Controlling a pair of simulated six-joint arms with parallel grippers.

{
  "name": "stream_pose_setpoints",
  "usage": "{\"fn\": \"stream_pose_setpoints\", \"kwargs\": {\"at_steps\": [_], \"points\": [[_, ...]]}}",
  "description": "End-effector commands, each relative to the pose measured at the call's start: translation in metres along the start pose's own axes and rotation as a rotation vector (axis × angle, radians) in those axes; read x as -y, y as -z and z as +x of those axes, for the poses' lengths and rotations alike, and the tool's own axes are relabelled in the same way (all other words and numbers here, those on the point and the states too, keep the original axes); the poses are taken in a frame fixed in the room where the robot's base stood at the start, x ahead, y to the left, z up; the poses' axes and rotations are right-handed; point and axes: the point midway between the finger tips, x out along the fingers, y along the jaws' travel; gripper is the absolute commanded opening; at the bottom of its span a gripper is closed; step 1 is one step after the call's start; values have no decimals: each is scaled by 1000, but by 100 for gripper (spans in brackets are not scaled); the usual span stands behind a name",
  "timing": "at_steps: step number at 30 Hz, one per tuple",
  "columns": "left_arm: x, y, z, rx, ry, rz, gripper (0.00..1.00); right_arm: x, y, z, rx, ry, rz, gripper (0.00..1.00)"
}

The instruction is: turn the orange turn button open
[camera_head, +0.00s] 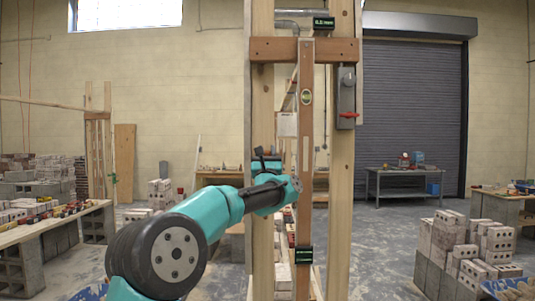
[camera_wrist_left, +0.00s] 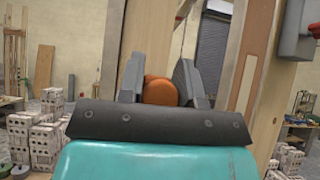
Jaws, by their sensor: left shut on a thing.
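The orange turn button (camera_wrist_left: 161,91) shows in the left wrist view as a rounded orange end between two grey fingers. My left gripper (camera_wrist_left: 160,84) is shut on it, one finger on each side. In the head view my teal left arm reaches in from the lower left, and my left gripper (camera_head: 284,187) is at the upright wooden frame. There the wrist hides the button and the fingertips. How far the button is turned cannot be told. My right gripper is in neither view.
A wooden frame (camera_head: 341,210) of tall posts stands ahead, with a brown crosspiece (camera_head: 330,50). A grey box with a red lever (camera_head: 347,115) is on its right post. Brick stacks (camera_head: 470,250) stand right, a workbench (camera_head: 60,220) left.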

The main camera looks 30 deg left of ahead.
Motion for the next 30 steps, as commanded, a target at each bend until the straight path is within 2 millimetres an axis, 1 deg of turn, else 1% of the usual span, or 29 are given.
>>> {"fn": "stream_pose_setpoints", "kwargs": {"at_steps": [1,2,9,20,26,30], "points": [[-2,0,0,0,-5,0,0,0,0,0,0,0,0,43],[-2,0,0,0,-5,0,33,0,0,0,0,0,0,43],[-2,0,0,0,-3,1,56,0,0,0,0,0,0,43],[-1,0,-3,-1,-1,1,56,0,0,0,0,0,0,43],[-1,0,-16,-1,-1,1,56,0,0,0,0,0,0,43],[-1,0,-34,-2,1,1,56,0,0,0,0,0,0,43]]}}
